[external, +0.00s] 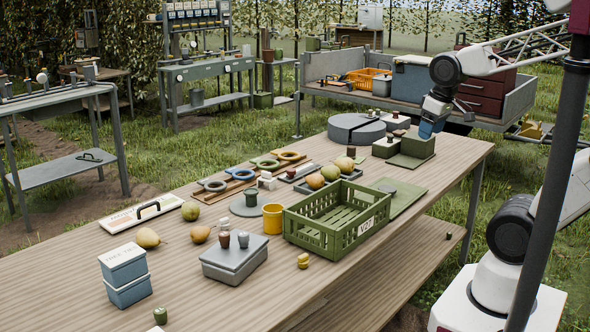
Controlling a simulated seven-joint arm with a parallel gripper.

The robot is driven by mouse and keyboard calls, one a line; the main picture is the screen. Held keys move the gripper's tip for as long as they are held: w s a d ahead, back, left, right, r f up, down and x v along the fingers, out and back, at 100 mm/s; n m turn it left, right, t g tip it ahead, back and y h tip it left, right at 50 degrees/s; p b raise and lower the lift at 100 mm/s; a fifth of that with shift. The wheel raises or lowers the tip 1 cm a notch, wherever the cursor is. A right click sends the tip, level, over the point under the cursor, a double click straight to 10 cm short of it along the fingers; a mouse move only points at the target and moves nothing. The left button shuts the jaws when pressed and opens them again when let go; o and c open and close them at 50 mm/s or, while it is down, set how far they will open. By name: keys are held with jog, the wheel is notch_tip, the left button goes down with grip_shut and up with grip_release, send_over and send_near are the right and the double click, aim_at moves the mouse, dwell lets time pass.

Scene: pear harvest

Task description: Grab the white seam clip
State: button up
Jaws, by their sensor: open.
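A small white piece (267,181) lies on the wooden table (190,285), near the ring-handled tools; it may be the white seam clip, but it is too small to be sure. Another small pale piece sits on the grey block near the green stepped block (408,152). My gripper (428,133) hangs at the table's far right, above the green stepped block, well to the right of the white piece. It is open, with nothing visible in it; its fingertips show small and blue.
A green crate (310,240) stands mid-table, with pears (330,172) behind it. A yellow mug (273,218), a grey box (233,262), blue boxes (126,293) and a black-handled white float (140,214) stand left.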

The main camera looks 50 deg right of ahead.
dwell(0.3)
jog(key=shift+o, duration=0.8)
jog(key=n+g+h, duration=0.2)
jog(key=n+h, duration=0.8)
jog(key=n, duration=0.4)
send_over(266, 180)
jog(key=s+d, duration=0.2)
jog(key=s, duration=1.2)
notch_tip(266, 180, down, 12)
jog(key=w+a+f+n+h, duration=0.1)
jog(key=w+a+f+n, duration=0.1)
jog(key=w+f, duration=0.2)
jog(key=w+a+f+n+t+h, duration=0.1)
jog(key=w+a+f+n, duration=0.1)
jog(key=w+f, duration=0.3)
jog(key=w+a+f+n+h, duration=0.1)
jog(key=w+a+f+n, duration=0.1)
jog(key=w+f, duration=0.3)
jog(key=shift+w+f+t, duration=0.25)
jog(key=shift+f+t, duration=0.15)
jog(key=shift+f, duration=0.1)
